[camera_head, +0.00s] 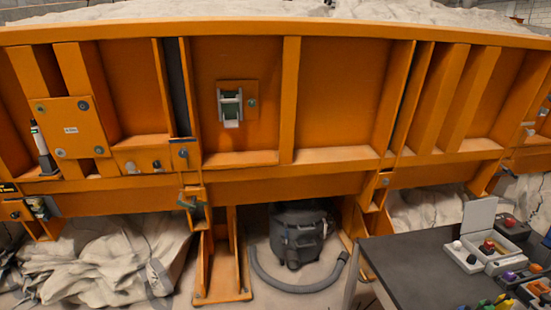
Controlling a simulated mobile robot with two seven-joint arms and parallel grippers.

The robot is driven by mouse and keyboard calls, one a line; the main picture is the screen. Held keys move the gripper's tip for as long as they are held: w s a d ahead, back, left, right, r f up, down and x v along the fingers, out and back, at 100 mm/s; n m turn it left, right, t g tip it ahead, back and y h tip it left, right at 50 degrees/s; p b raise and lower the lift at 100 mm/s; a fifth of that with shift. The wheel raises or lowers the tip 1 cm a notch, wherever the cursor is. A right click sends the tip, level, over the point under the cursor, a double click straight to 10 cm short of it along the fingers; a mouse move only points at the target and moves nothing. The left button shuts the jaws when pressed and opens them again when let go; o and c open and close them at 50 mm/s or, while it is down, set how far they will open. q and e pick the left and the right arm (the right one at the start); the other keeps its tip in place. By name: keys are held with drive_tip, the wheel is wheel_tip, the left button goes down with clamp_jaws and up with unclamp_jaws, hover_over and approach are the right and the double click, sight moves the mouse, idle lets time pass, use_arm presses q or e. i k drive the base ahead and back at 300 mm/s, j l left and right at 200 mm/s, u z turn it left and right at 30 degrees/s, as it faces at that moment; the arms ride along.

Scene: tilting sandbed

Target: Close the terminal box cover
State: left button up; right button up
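A small light-grey box (230,105) with green parts showing inside is mounted on a square orange plate on the upright orange wall, left of centre. On the dark table at the lower right, another grey box (491,255) has its flat grey lid (478,216) standing raised at the back. A red knob and other small parts show in or on that box. I cannot tell for sure which of the two is the terminal box. Neither of my grippers is in view.
The dark table (405,262) also holds more control boxes and several coloured-handled items at its front right. A dark vacuum-like canister (297,232) with a hose stands on the floor under the orange sandbed (340,90). Crumpled pale sheeting (100,265) lies at the lower left.

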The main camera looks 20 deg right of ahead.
sight(478, 215)
drive_tip(key=i+l, duration=0.1)
drive_tip(key=i, duration=1.35)
drive_tip(key=i+j, duration=0.1)
drive_tip(key=i, duration=0.55)
drive_tip(key=i+z, duration=0.15)
drive_tip(key=i, duration=0.45)
drive_tip(key=z, duration=1.7)
drive_tip(key=j, duration=0.1)
